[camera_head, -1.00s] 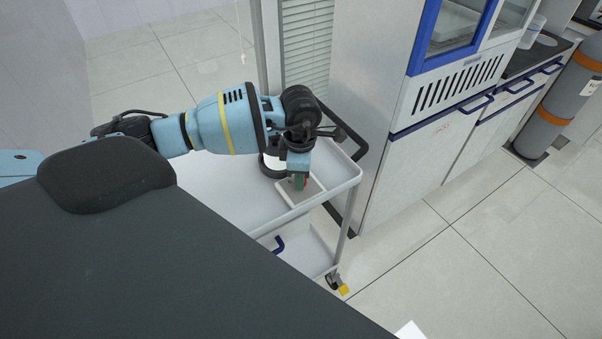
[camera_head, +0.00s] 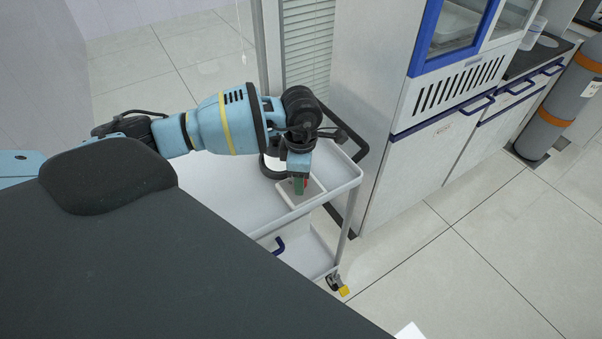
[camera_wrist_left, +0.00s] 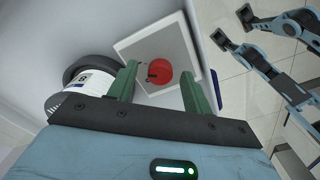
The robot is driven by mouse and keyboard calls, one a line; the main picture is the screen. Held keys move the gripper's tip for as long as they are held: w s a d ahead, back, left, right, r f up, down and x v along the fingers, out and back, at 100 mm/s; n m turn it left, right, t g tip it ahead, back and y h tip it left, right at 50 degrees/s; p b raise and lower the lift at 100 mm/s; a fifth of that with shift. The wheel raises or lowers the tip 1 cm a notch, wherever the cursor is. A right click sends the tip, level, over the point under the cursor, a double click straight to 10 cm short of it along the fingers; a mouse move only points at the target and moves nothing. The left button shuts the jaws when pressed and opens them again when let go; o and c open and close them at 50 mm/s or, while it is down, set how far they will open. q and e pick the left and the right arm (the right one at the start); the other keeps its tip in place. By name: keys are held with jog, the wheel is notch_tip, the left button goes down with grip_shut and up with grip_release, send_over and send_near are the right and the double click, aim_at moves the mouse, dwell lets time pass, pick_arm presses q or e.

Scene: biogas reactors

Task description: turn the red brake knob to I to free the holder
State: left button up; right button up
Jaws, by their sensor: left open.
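The red brake knob (camera_wrist_left: 160,72) is round, with a thin dark mark on its left side. It sits on a pale square plate (camera_wrist_left: 178,36) on the trolley's top shelf. My left gripper (camera_head: 299,187) points down over this plate in the head view. In the left wrist view its green fingers (camera_wrist_left: 158,80) are open, one on each side of the knob, with a visible gap to both. Beside the plate is a round white body with a black ring (camera_wrist_left: 93,68) and a label, possibly the holder. In the head view the gripper mostly hides the knob.
The white trolley (camera_head: 222,205) has a raised rim and a black push handle (camera_head: 352,148) at its right end. A lab cabinet (camera_head: 365,110) stands close behind it. A grey gas cylinder (camera_head: 565,105) stands at the far right.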

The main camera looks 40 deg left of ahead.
pick_arm(q)
jog(key=shift+r, duration=3.9)
